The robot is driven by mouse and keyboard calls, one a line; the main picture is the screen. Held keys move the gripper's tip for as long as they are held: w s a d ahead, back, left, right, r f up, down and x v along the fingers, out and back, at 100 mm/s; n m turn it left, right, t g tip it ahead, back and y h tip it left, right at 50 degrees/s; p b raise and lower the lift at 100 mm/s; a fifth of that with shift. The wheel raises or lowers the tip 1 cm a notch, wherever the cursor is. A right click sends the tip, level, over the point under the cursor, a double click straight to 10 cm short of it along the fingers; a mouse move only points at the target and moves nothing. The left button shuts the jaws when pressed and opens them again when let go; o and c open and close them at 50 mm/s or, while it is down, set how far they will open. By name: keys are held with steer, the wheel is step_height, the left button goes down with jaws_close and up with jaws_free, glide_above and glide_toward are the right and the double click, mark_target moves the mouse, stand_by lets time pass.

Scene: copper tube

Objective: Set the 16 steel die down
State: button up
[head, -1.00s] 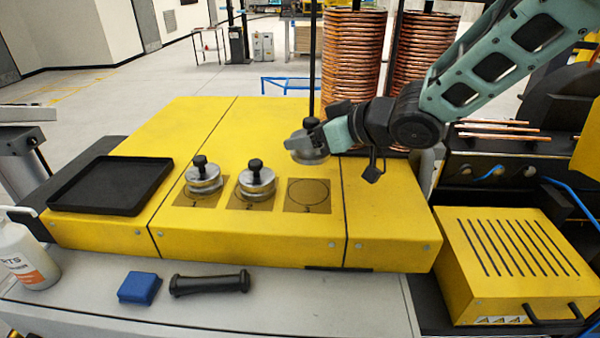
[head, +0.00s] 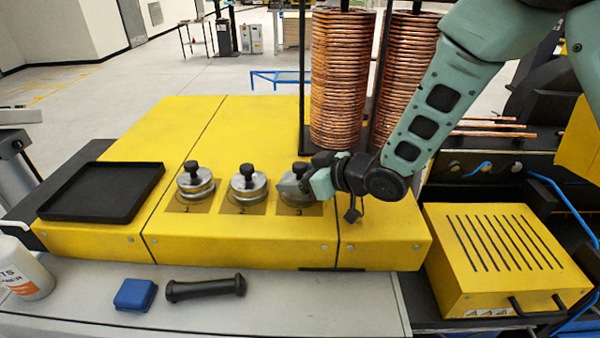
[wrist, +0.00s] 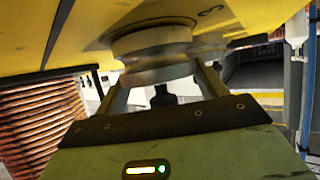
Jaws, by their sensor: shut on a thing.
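The steel die (head: 297,191) is a round grooved silver disc with a black knob on top. It is at the marked square numbered 3 (head: 313,211) on the yellow machine top, the rightmost of three squares. My gripper (head: 304,186) reaches it from the right and is shut on it. In the wrist view the die (wrist: 152,50) sits between the two fingers, close against the yellow surface beside the number 3. I cannot tell whether its underside fully touches. Two similar dies stand on square 1 (head: 195,180) and square 2 (head: 248,184).
A black tray (head: 103,214) lies at the left of the yellow machine top. A blue block (head: 135,294) and a black handle (head: 205,288) lie on the grey ledge in front. Copper coil stacks (head: 338,80) stand behind. A slotted yellow box (head: 505,255) is at right.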

stand_by(0.3)
steer(key=shift+f, duration=0.15)
steer(key=o, duration=1.7)
steer(key=shift+c, duration=0.2)
